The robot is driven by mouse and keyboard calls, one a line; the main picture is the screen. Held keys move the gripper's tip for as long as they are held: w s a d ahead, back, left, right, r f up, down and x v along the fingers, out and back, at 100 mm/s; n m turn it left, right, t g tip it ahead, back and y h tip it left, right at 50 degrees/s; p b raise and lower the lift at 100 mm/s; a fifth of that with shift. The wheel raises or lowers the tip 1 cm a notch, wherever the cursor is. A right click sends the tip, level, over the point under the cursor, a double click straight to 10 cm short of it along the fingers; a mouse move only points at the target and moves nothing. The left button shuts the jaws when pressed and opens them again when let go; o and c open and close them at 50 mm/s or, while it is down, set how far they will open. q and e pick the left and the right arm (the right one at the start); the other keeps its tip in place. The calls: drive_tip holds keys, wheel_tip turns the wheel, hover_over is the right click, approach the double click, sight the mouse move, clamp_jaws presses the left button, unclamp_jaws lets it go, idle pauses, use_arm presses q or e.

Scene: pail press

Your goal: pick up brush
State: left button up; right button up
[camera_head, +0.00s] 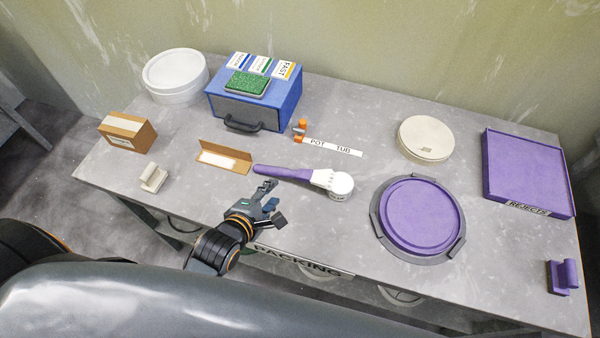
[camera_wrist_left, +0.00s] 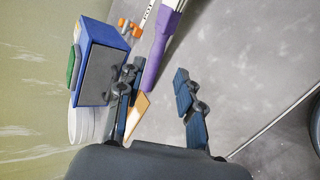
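The brush has a purple handle (camera_head: 285,172) and a pale head (camera_head: 321,178). It lies on the grey table, its head at a small round white labelled piece (camera_head: 341,185); I cannot tell whether they are joined. My left gripper (camera_head: 273,203) is open and empty, on the near side of the handle. In the left wrist view the purple handle (camera_wrist_left: 158,52) points down between the two spread fingers (camera_wrist_left: 155,82), beyond the fingertips and apart from them. My right gripper is not in view.
An orange clip (camera_head: 300,128) and label strip (camera_head: 333,147) lie beyond the brush. A purple lid (camera_head: 420,215) sits in a grey ring at right, near a purple tray (camera_head: 526,170).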

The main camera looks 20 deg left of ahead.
sight(289, 175)
use_arm(q)
drive_tip(key=x, duration=0.5)
drive_tip(key=shift+w, duration=0.2)
drive_tip(key=shift+w+f, duration=0.35)
drive_tip(key=shift+w, duration=0.1)
drive_tip(key=shift+w+d+p, duration=0.1)
drive_tip(key=shift+w+p, duration=0.15)
drive_tip(key=shift+p, duration=0.1)
drive_tip(key=p+x, duration=0.1)
drive_tip(key=x, duration=0.3)
drive_tip(key=shift+w+f, duration=0.25)
clamp_jaws()
